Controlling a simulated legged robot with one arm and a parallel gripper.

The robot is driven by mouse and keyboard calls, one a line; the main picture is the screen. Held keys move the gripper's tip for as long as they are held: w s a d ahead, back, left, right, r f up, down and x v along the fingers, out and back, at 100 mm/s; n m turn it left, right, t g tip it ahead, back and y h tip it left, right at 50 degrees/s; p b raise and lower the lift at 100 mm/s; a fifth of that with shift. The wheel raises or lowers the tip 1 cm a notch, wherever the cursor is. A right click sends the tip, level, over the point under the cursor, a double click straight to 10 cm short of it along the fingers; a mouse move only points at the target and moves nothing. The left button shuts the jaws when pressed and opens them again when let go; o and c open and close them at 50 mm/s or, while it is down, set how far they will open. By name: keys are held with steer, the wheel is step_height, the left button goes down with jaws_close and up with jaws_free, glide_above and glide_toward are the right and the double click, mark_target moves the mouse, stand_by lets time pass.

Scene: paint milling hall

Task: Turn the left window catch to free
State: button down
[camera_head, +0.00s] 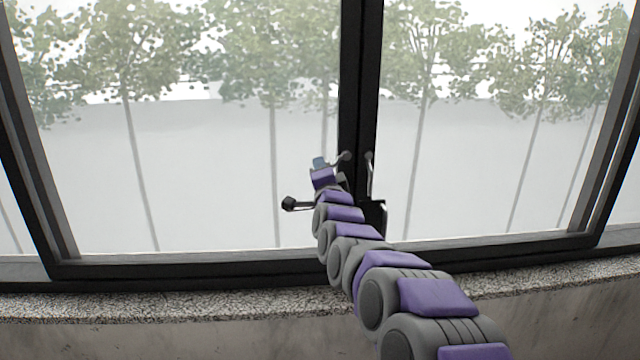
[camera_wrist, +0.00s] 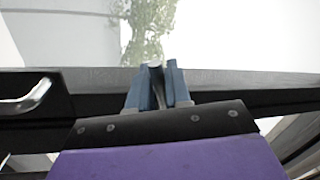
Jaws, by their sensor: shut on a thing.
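In the head view the left window catch (camera_head: 345,156) is a small silver handle on the dark middle frame. It points left and slightly down from its mount, toward my gripper (camera_head: 320,163). My gripper's blue-grey fingers are shut on the catch's handle. In the wrist view my gripper (camera_wrist: 159,75) shows its two fingers close together with a thin grey piece of the catch (camera_wrist: 156,88) between them. Most of the held part is hidden by the fingers.
The right window catch (camera_head: 370,175) hangs about upright on the right sash; a silver handle (camera_wrist: 28,98) shows at the wrist view's left. A black knob (camera_head: 288,203) on a rod sticks out left of my arm. A stone sill (camera_head: 180,306) runs below the panes.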

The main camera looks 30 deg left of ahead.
steer(key=shift+r+m+h+b, duration=0.35)
steer(key=shift+m+b, duration=0.1)
steer(key=shift+m, duration=0.55)
steer(key=c, duration=1.4)
jaws_free()
steer(key=shift+c, duration=0.2)
steer(key=shift+o, duration=1)
steer(key=shift+d+r, duration=0.1)
steer(key=shift+d, duration=0.05)
steer(key=shift+s, duration=0.1)
